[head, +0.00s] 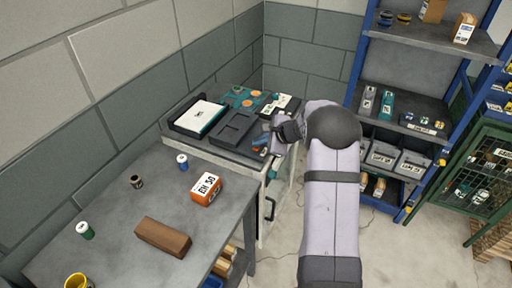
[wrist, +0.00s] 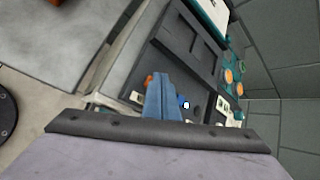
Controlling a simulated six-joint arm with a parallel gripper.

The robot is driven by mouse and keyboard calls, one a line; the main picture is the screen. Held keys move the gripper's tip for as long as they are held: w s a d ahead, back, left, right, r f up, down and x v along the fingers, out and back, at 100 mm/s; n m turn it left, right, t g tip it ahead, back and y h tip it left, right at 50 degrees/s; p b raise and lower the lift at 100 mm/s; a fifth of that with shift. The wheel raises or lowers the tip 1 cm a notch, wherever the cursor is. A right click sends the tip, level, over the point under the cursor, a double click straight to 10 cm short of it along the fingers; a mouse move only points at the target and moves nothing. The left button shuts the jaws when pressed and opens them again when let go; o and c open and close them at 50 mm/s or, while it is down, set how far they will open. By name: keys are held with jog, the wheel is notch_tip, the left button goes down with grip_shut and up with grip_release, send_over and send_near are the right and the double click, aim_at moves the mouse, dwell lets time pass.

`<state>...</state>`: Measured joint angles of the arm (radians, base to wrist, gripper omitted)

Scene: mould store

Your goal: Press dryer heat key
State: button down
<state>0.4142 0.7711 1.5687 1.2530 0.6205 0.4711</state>
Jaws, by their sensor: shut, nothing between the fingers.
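A dark-topped unit (head: 178,137) stands against the wall at the back. Its front right end carries small controls, also seen in the wrist view: an orange one (wrist: 149,79), a blue one with a white mark (wrist: 185,102) and a pale label or key (wrist: 136,97). I cannot tell which is the dryer heat key; the markings are too small to read. My gripper (head: 262,143) is over this end of the unit. Its blue fingers (wrist: 160,80) are shut and empty, close to the orange control and partly covering the panel. Contact cannot be told.
A grey table (head: 120,200) in front holds an orange labelled box (head: 206,188), a brown block (head: 162,237) and small pots. On the unit are a recessed black tray (head: 233,127) and a white-topped item (head: 198,117). A blue-framed shelf (head: 405,85) stands right.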

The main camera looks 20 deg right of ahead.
aim_at(259, 151)
jog(key=shift+r, duration=0.1)
jog(key=shift+r+p, duration=0.7)
jog(key=shift+r, duration=0.1)
jog(key=shift+r, duration=0.1)
notch_tip(259, 151, up, 6)
jog(key=p, duration=0.4)
dwell(0.6)
